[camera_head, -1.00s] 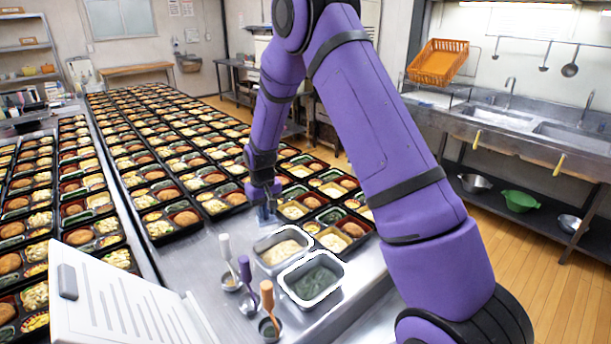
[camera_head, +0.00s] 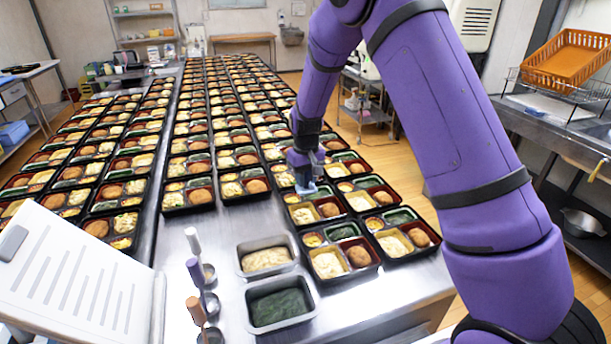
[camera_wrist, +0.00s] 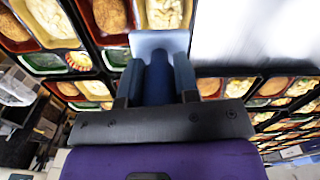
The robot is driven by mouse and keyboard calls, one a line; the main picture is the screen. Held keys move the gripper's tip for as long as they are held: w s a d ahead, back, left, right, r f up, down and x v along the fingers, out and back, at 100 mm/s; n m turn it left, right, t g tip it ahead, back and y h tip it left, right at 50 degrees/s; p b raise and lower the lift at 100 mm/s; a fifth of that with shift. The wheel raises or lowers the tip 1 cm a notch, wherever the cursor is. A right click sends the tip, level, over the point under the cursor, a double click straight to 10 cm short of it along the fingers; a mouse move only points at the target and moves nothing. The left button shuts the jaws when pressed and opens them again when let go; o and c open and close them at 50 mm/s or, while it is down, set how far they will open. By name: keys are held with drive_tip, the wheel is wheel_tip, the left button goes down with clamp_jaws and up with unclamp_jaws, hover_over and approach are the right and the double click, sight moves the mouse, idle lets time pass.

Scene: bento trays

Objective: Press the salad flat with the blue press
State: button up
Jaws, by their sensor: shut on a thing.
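My gripper (camera_head: 305,172) is shut on the blue press, which shows below it (camera_head: 306,188). In the wrist view, the press's pale blue plate (camera_wrist: 158,41) sticks out past the dark blue handle held between my fingers (camera_wrist: 157,82). The press is over the near end of the bento rows, beside a tray whose pale salad (camera_head: 301,214) lies in a compartment. I cannot tell whether the plate touches anything. Other pale salad portions show in the nearest bento (camera_head: 327,264) and in the wrist view (camera_wrist: 164,14).
Metal pans of pale salad (camera_head: 238,262) and dark greens (camera_head: 250,318) stand on the near counter. Several handled utensils (camera_head: 194,242) in small cups stand left of them. A white slatted panel (camera_head: 80,270) is at the front left. Bare counter (camera_head: 185,222) lies left of the pans.

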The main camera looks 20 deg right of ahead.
sight(303, 192)
drive_tip(key=shift+w+a+r, duration=0.1)
drive_tip(key=shift+a+r, duration=0.1)
drive_tip(key=shift+a, duration=0.2)
drive_tip(key=shift+f, duration=2.8)
drive_tip(key=shift+f, duration=2.5)
drive_tip(key=shift+r, duration=0.15)
drive_tip(key=shift+c, duration=0.4)
drive_tip(key=shift+s+f, duration=0.25)
clamp_jaws()
drive_tip(key=shift+f, duration=0.1)
drive_tip(key=shift+w, duration=0.2)
drive_tip(key=shift+r, duration=0.2)
